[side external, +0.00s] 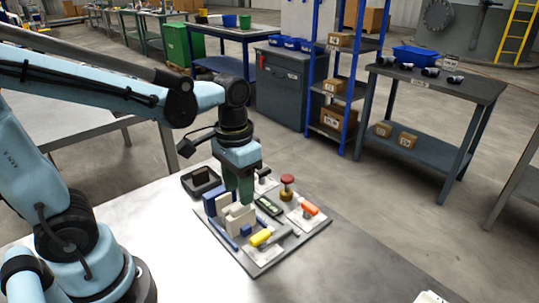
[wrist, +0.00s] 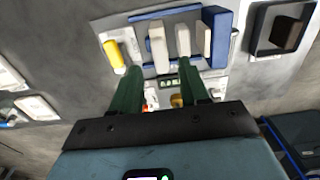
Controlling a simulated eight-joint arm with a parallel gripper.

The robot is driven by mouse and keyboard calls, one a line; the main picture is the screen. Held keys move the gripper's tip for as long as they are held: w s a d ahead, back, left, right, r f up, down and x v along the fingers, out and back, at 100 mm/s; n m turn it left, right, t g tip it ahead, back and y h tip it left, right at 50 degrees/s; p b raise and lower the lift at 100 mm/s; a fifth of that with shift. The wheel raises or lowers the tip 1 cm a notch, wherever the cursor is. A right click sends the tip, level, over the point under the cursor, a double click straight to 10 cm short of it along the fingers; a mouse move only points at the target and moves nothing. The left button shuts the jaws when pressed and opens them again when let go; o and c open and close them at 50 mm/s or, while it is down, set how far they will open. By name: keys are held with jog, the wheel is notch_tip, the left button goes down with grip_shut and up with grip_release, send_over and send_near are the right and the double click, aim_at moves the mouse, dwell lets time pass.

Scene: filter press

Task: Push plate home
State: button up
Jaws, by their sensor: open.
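The filter press (side external: 248,230) sits on a grey board, with several pale cream plates (side external: 237,217) and a blue end block (side external: 209,204). In the wrist view one cream plate (wrist: 157,45) stands apart from two others, the middle plate (wrist: 183,38) and the plate (wrist: 204,38) nearest the blue block (wrist: 218,32). My gripper (side external: 243,198) points down at the plates with green fingers. In the wrist view my gripper (wrist: 160,68) is open, its fingers spread around the lone plate's near end. The right fingertip overlaps the middle plate's near end; contact cannot be told.
A black tray (side external: 200,183) with a dark block is behind. The table's front right is mostly clear.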

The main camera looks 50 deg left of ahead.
aim_at(243, 219)
jog(key=shift+f, duration=1.95)
grip_shut()
